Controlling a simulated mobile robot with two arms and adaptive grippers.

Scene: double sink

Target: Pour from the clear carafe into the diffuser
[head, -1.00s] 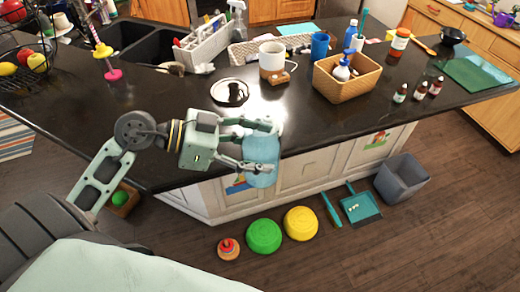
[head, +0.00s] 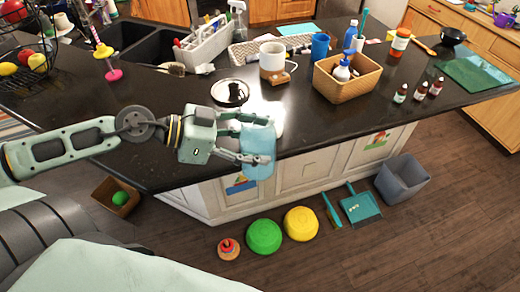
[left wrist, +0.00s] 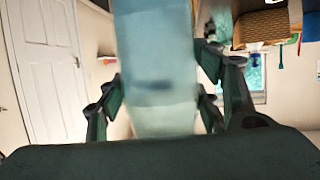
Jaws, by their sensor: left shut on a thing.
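The clear carafe (head: 258,148) looks pale blue and stands nearly upright in the head view, at the counter's front edge. My left gripper (head: 262,139) is shut around its sides and holds it in the air. In the left wrist view the carafe (left wrist: 155,50) fills the middle between the fingers. Its contents are hard to make out. The diffuser (head: 271,57), a white cup shape on a wooden base, stands on the counter behind the carafe, apart from it. My right gripper is not in view.
A black round dish (head: 230,92) with a pale rim lies left of the diffuser. A wicker basket (head: 346,88) with a bottle stands to its right. Small brown bottles (head: 419,91) stand farther right. Counter between carafe and diffuser looks clear.

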